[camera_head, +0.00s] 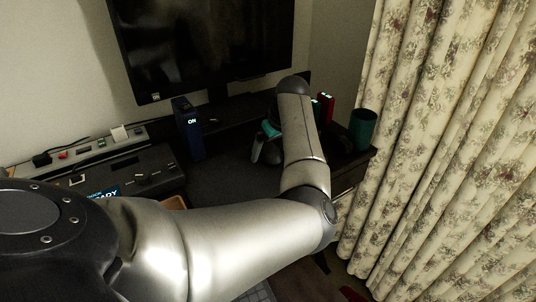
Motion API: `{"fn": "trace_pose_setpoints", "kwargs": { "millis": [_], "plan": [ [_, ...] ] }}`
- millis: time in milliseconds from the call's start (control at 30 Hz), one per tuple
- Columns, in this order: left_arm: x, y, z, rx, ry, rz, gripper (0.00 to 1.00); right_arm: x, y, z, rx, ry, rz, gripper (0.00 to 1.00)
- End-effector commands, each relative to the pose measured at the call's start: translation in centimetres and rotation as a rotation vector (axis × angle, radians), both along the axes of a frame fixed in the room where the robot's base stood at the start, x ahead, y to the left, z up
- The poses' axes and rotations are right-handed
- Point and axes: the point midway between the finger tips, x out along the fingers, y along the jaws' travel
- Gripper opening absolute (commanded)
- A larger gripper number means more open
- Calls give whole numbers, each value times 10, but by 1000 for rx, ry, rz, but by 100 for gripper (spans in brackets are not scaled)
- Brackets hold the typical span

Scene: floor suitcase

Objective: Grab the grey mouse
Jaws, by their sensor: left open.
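My left arm comes in from the left and bends up and away over the desk (235,182). My left gripper (262,151) is at its far end, partly hidden behind my own forearm. It points down at the desk top, and its jaws are open. A teal patch shows beside it; I cannot tell what it belongs to. I cannot make out the grey mouse; it may be hidden behind my arm or gripper. My right gripper is not in view.
A dark monitor (200,45) stands at the back. A dark blue box (188,130) stands upright left of the gripper. A black device with knobs (150,175) is at the left. A teal cup (362,130) and red item (326,108) are at the right, near floral curtains (440,150).

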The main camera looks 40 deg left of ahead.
Motion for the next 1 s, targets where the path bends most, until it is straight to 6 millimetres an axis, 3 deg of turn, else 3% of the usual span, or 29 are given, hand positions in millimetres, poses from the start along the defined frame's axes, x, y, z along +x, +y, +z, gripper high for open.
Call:
{"fn": "trace_pose_setpoints", "kwargs": {
  "millis": [233, 900, 1000],
  "plan": [
    [0, 0, 0, 0, -1, 1, 98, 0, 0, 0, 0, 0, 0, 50],
    [0, 0, 0, 0, 0, 1, 22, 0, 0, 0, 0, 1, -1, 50],
    [0, 0, 1, 1, -2, 1, 20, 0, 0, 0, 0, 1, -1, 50]
  ]
}}
